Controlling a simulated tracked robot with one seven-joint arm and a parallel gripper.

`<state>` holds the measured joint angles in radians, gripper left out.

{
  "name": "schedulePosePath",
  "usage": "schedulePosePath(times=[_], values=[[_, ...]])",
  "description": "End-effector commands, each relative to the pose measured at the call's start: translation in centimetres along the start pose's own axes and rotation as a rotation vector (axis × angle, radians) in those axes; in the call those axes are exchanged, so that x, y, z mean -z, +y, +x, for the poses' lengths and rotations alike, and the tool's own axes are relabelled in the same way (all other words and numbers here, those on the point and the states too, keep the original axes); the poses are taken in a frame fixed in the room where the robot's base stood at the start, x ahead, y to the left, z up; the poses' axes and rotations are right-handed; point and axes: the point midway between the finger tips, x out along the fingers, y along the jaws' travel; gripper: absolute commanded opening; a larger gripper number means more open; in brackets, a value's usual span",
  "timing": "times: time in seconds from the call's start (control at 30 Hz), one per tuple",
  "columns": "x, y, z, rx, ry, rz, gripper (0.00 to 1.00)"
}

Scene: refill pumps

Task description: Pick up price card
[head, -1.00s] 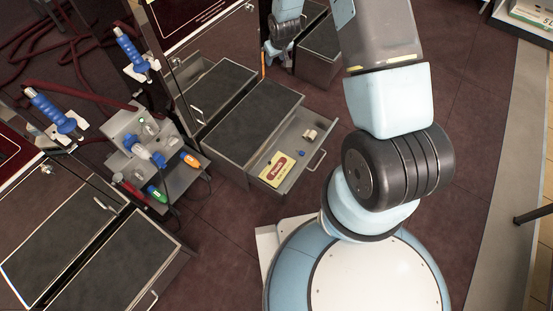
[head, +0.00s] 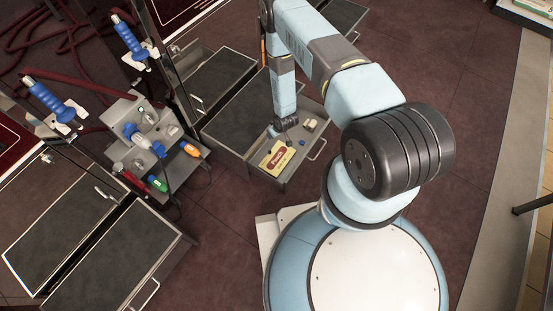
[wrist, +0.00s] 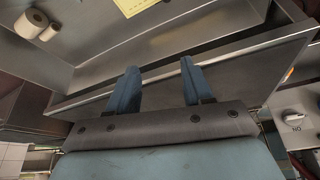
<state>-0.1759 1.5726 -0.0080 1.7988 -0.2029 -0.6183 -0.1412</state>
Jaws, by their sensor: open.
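The price card (head: 277,157), yellow with a red label, lies in the open drawer (head: 314,153) of the grey pump base. In the wrist view, only a yellow edge of the card (wrist: 135,4) shows at the top. My gripper (wrist: 157,80) is open, with two blue fingers apart and nothing between them. The card is beyond the fingertips in that view, apart from them. In the head view, my arm reaches down over the drawer, and its end is beside the card's upper right; the fingers are not clear there.
Two cream cylinders (wrist: 38,24) show in the wrist view. The drawer walls surround the card. A grey unit with coloured handles (head: 150,140) stands to the left.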

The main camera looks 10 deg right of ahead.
Motion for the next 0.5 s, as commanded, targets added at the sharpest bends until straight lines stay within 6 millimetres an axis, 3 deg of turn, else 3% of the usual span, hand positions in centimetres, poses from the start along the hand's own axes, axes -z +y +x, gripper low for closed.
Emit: schedulePosePath(times=[0.1, 0.2, 0.37, 0.5], values=[[-3.3, -1.2, 1.9, 0.013, -0.004, -0.008, 0.50], [-4.9, -1.9, 2.8, 0.019, -0.002, -0.012, 0.50], [-6.0, -2.3, 3.7, 0.024, 0.000, -0.015, 0.50], [-6.1, -2.4, 5.6, 0.024, 0.000, -0.016, 0.50]])
